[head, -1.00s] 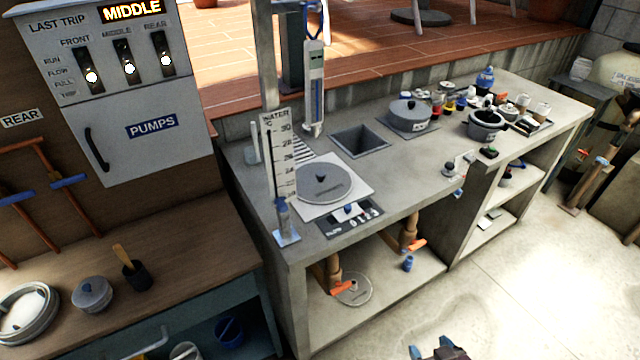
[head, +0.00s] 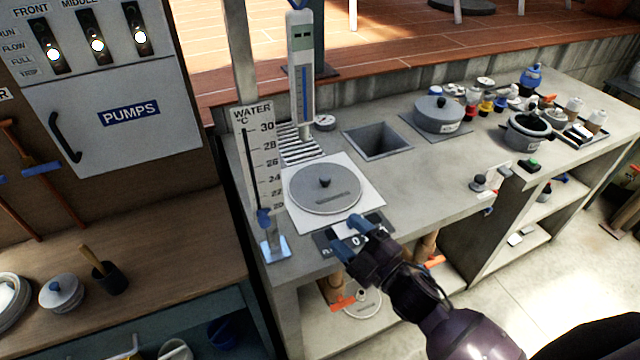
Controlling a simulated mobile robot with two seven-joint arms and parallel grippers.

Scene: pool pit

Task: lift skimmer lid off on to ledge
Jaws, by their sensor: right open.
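A round grey lid (head: 340,188) with a dark knob at its middle lies flat in a white square plate (head: 292,212) on the concrete counter; I take it as the skimmer lid, though its lettering is too small to read. My right gripper (head: 347,240) is open and empty, just in front of the plate, over the small dark counter panel with digits (head: 322,240), which it partly hides. Its blue-tipped fingers point toward the lid and are apart from the knob. My left gripper is not in view.
A thermometer scale (head: 257,165) stands left of the lid, with an upright gauge (head: 300,75) behind. A square opening (head: 378,142) lies behind right. A grey lidded pot (head: 438,115) and several small items stand farther right. Bare concrete counter (head: 425,175) lies right of the lid.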

